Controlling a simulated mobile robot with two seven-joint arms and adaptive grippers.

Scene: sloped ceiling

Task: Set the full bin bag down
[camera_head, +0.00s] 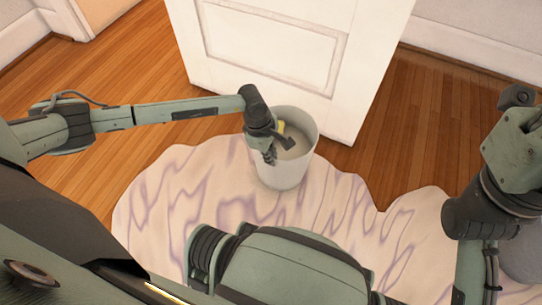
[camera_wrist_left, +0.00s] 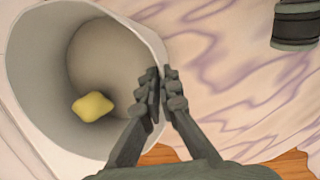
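A white bin (camera_head: 287,172) is at the middle of the head view, over the patterned rug. I cannot tell whether it rests on the rug or hangs just above it. A yellow lump (camera_wrist_left: 92,106) lies inside it against the pale inner wall. No separate bin bag can be made out. My left gripper (camera_head: 270,155) is at the bin's near left rim. In the left wrist view its fingers (camera_wrist_left: 161,78) are close together, one on each side of the rim of the bin (camera_wrist_left: 60,150). My right gripper is not in view; only my right arm shows.
A white door panel (camera_head: 275,50) stands right behind the bin. The cream and purple rug (camera_head: 170,190) has clear room to the left and right of the bin. Wooden floor (camera_head: 140,70) surrounds it. A grey rounded object (camera_head: 525,260) is partly visible at the right edge.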

